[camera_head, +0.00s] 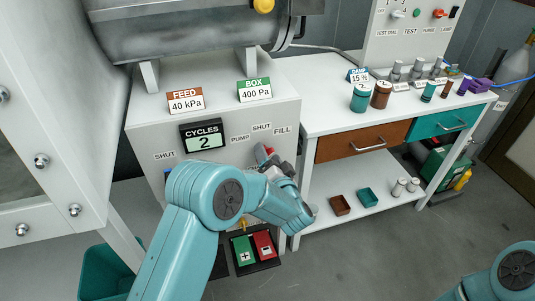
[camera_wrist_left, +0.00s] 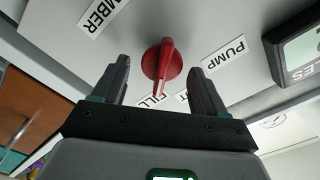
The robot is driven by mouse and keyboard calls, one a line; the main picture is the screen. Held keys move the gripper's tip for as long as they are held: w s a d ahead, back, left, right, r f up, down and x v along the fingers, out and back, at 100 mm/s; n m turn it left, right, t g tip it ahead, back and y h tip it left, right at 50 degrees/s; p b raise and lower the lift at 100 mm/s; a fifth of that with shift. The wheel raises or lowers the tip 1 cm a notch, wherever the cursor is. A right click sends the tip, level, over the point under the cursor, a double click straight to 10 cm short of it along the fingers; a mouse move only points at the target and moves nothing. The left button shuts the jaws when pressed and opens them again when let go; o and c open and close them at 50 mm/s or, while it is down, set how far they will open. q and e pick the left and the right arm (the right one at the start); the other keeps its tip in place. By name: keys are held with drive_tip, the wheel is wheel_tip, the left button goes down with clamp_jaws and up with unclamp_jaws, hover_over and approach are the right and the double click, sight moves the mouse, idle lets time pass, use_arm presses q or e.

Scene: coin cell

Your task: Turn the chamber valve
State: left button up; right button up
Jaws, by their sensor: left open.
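The chamber valve is a red handle (camera_wrist_left: 163,62) on the grey panel, seen close up in the wrist view. Its narrow grip points down the picture, towards the partly hidden FILL label (camera_wrist_left: 151,101). My left gripper (camera_wrist_left: 160,80) is open, with one finger on each side of the handle and a gap showing on both sides. In the head view the left gripper (camera_head: 272,163) is at the panel front, and only a bit of red handle (camera_head: 261,152) shows past it. My right gripper is out of view.
The PUMP label (camera_wrist_left: 225,58) is beside the valve. The CYCLES display (camera_head: 203,138) reads 2. A white bench (camera_head: 325,115) with jars stands to the right. A green and red button box (camera_head: 254,249) is below my left arm.

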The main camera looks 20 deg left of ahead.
use_arm(q)
drive_tip(key=shift+x, duration=0.8)
drive_tip(key=c, duration=1)
